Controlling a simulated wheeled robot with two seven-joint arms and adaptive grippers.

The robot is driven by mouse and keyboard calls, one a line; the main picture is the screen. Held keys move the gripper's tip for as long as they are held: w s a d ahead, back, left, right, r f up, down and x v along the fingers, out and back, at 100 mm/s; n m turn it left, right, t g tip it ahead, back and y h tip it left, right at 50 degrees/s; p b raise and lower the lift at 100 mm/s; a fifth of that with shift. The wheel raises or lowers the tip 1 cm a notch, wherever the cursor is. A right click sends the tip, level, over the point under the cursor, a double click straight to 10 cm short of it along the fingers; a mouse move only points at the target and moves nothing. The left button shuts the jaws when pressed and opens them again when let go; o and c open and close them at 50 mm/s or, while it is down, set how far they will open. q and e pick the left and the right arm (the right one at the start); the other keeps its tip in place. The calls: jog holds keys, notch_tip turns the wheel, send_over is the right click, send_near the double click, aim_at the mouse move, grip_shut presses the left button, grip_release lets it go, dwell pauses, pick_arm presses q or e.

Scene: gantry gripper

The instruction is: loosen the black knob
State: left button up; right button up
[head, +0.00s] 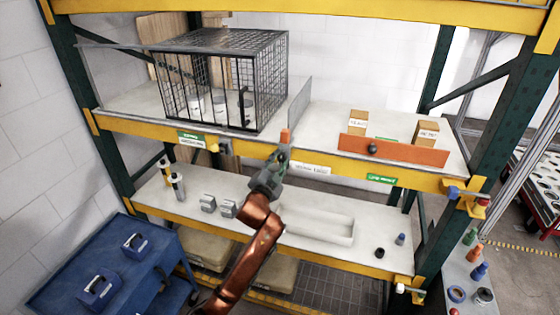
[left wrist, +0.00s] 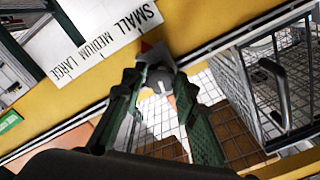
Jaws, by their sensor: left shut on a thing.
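A round black knob (head: 372,150) sits on the front of the orange panel (head: 415,154) on the upper shelf. My left gripper (head: 283,152) is in front of the upper shelf's yellow beam, well to the left of that knob. In the left wrist view its two dark green fingers (left wrist: 157,78) close on a small grey piece (left wrist: 158,73). A reddish tip shows beyond it; an orange tip (head: 285,135) also stands above the gripper in the head view. I cannot tell what the held piece is. My right gripper is not in view.
A black wire cage (head: 257,92) stands left on the upper shelf, beside a grey divider (head: 299,103). Two cardboard boxes (head: 358,122) (head: 427,131) stand behind the orange panel. The lower shelf holds a white tray (head: 318,238) and a small black piece (head: 380,253). A blue cart (head: 120,265) stands lower left.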

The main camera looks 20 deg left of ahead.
pick_arm(q)
jog(key=shift+f+n, duration=0.1)
jog(key=shift+n, duration=1)
jog(key=o, duration=1.1)
jog(key=shift+o, duration=0.2)
jog(key=s, duration=1.2)
jog(key=shift+a, duration=0.2)
